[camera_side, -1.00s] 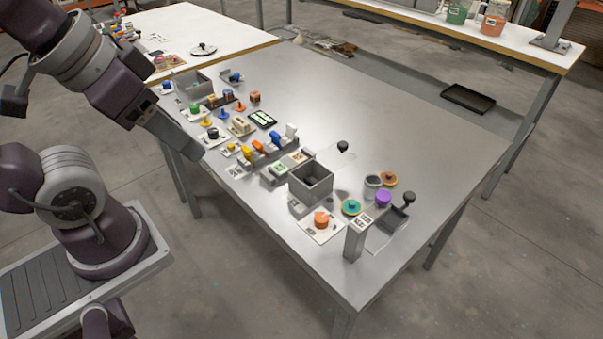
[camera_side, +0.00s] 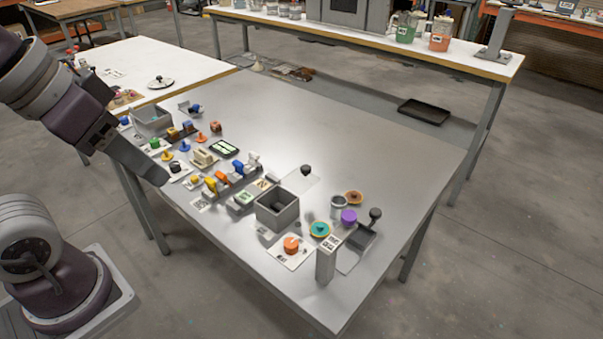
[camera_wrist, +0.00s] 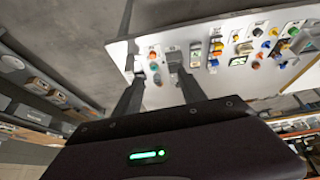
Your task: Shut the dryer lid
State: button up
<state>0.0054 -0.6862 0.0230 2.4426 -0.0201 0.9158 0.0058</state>
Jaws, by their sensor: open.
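I cannot tell for certain which container is the dryer. A square grey open-topped box (camera_side: 278,210) stands near the front of the metal table. A clear flat lid with a black knob (camera_side: 305,171) lies raised or flat behind it; which is unclear. A second grey box (camera_side: 152,121) stands at the table's far left, with a blue-knobbed plate (camera_side: 190,109) beside it. My gripper (camera_side: 160,180) hangs by the table's left edge, apart from both boxes. In the wrist view its two fingers (camera_wrist: 156,72) are spread with nothing between them.
A grey post (camera_side: 327,262), an orange knob (camera_side: 291,245), a purple knob (camera_side: 349,217) and a small tray with a black knob (camera_side: 359,238) crowd the front corner. Several coloured handles (camera_side: 232,177) line the left side. The table's back right half is clear.

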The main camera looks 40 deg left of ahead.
jog(key=w+r+n+g+h, duration=0.15)
jog(key=w+r, duration=0.25)
jog(key=w, duration=0.7)
jog(key=g+y, duration=0.2)
jog(key=g, duration=0.2)
send_over(306, 167)
jog(key=shift+n, duration=0.25)
notch_tip(306, 167, down, 22)
jog(key=shift+w+f, duration=0.1)
jog(key=shift+f, duration=0.05)
notch_tip(306, 167, down, 7)
jog(key=shift+r, duration=0.1)
grip_shut()
